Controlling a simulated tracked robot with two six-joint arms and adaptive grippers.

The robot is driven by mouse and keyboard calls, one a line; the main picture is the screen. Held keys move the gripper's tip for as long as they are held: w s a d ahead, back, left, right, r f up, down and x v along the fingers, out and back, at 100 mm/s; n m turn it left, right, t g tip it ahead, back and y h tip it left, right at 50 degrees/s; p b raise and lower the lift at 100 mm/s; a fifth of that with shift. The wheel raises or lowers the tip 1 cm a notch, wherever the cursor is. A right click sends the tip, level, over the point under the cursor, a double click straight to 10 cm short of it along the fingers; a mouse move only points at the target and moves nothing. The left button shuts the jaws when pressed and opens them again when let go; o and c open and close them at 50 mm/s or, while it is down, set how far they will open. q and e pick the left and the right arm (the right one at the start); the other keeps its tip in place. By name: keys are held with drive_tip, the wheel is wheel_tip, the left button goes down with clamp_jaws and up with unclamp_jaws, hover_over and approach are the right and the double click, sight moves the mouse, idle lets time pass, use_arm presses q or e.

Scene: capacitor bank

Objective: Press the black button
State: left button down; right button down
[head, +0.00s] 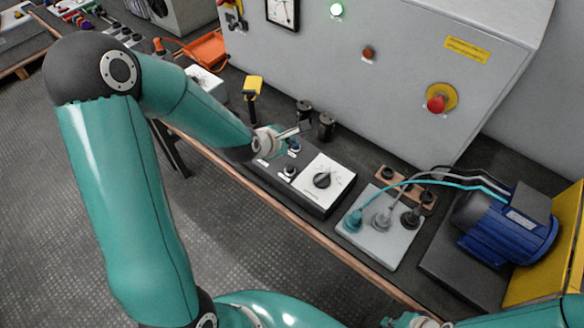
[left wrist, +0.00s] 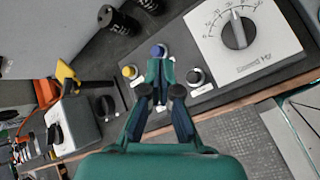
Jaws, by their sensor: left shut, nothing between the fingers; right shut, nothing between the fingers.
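The control box (head: 303,190) on the bench carries several buttons beside a dial. The black button (left wrist: 195,76) has a pale ring and sits to the right of my left fingertips in the left wrist view; in the head view the black button (head: 290,171) shows below my gripper. A blue button (left wrist: 158,50) is just beyond the fingertips, and a yellow button (left wrist: 130,71) is to their left. My left gripper (left wrist: 160,68) is shut and empty over the buttons; contact cannot be told. It also shows in the head view (head: 287,140). My right gripper (head: 390,322) is shut, partly cut off at the lower edge.
The black dial (head: 322,180) is right of the buttons. Two dark cylinders (head: 326,126) stand behind the box, near the grey cabinet (head: 400,70). A yellow-topped post (head: 252,88) is to the left. A plate with cables (head: 380,235) and a blue motor (head: 505,225) are right.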

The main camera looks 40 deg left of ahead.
sight(289, 169)
use_arm(q)
wheel_tip(289, 169, down, 8)
drive_tip(key=b, duration=0.5)
drive_tip(key=shift+r, duration=0.2)
drive_tip(key=shift+f+b, duration=0.35)
drive_tip(key=shift+b, duration=0.2)
idle(0.6)
drive_tip(key=shift+f+b, duration=0.35)
drive_tip(key=shift+b, duration=0.35)
drive_tip(key=shift+f+b, duration=0.95)
drive_tip(key=shift+b, duration=0.2)
idle(0.8)
drive_tip(key=shift+r, duration=0.2)
drive_tip(key=shift+r+p, duration=0.8)
drive_tip(key=shift+r, duration=0.4)
